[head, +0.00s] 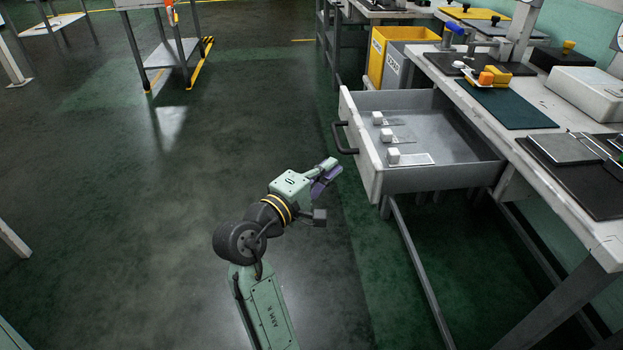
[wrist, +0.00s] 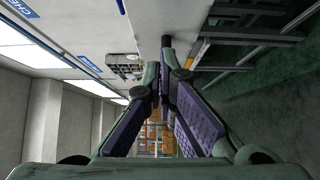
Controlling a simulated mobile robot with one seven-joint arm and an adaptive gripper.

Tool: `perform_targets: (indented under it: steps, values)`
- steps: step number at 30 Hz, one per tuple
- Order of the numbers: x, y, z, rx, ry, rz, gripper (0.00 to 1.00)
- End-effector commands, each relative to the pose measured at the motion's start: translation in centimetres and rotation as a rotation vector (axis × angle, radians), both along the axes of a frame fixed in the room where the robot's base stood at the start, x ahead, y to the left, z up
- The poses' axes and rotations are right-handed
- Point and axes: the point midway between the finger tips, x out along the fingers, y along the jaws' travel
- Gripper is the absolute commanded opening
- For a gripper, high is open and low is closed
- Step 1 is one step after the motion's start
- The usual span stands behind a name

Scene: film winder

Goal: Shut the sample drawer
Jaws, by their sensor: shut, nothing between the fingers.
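The sample drawer (head: 365,150) is a pale grey tray pulled well out from under the workbench, with a dark bar handle (head: 342,138) on its front. Inside lie several small white cubes on labels. My gripper (head: 330,170) is in front of the drawer, just below and left of the handle in the head view. It looks apart from the drawer front, though the exact gap is hard to judge. In the wrist view its purple-padded fingers (wrist: 164,80) come together at the tips with nothing between them. A dark bar, apparently the handle, shows just beyond the tips.
The white workbench (head: 555,165) carries a green mat (head: 505,98), a white box (head: 595,92) and dark plates. Yellow and grey bins (head: 398,68) stand behind the drawer. A metal rail (head: 415,265) runs low beneath the bench.

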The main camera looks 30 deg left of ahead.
Motion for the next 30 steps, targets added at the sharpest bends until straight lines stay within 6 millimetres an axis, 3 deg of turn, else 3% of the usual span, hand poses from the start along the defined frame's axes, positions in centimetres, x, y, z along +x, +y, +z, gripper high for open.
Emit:
perform_targets:
  steps: [9,24,30]
  values:
    - [2.4,-3.1,0.1,0.001,-0.001,0.001,0.0]
    - [2.8,-3.4,0.0,0.001,0.0,0.001,0.0]
    - [4.1,-3.8,0.2,0.0,-0.001,-0.002,0.0]
